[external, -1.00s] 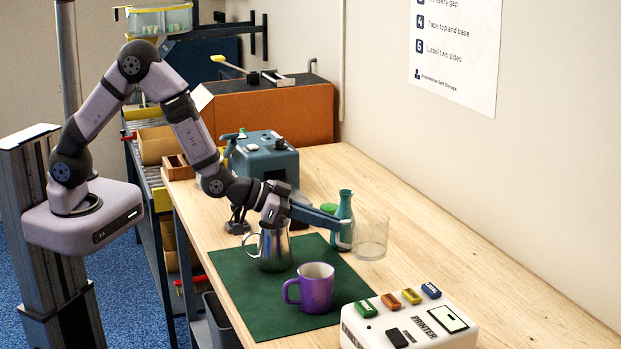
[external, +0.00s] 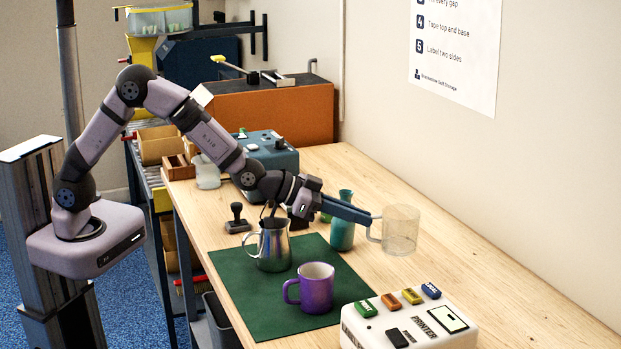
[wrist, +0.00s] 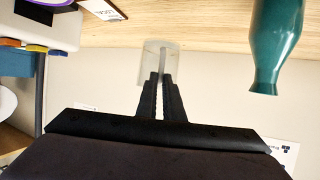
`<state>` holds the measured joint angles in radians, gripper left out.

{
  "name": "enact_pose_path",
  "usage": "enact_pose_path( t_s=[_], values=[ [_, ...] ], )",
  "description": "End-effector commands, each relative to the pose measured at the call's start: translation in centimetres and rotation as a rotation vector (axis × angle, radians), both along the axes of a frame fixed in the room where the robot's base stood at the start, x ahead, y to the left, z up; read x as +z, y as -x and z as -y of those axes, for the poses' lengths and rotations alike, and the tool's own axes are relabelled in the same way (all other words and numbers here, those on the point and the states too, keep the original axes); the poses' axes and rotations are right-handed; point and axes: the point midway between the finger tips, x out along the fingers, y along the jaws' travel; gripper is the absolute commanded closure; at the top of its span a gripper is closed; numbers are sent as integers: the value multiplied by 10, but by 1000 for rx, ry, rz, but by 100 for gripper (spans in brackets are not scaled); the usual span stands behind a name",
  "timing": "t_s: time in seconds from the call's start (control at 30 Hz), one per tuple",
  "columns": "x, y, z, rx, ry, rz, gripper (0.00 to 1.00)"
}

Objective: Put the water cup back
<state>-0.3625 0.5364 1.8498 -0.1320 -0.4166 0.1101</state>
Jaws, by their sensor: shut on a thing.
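The water cup (external: 401,230) is a clear glass mug at the right of the green mat. My gripper (external: 374,219) is shut on its handle, and the cup looks upright and held above the wooden table. In the wrist view the cup (wrist: 157,62) stands just beyond the fingertips of my gripper (wrist: 161,78), which are close together. The exact grip on the handle is small and hard to make out.
A teal bottle (external: 342,222) stands close beside my gripper. A steel pitcher (external: 273,246) and a purple mug (external: 316,289) stand on the green mat (external: 262,311). A white printer (external: 425,328) is at the front right. Bare table (external: 520,300) lies to the right.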

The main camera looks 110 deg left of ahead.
Motion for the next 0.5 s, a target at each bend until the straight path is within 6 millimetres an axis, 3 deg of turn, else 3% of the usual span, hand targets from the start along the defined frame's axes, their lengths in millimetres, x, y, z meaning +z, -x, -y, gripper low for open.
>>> enact_pose_path(
  t_s=[0.2,0.5],
  values=[
    [-24,-1,0,0,0,1,100],
    [-34,0,0,0,0,1,100]
  ],
)
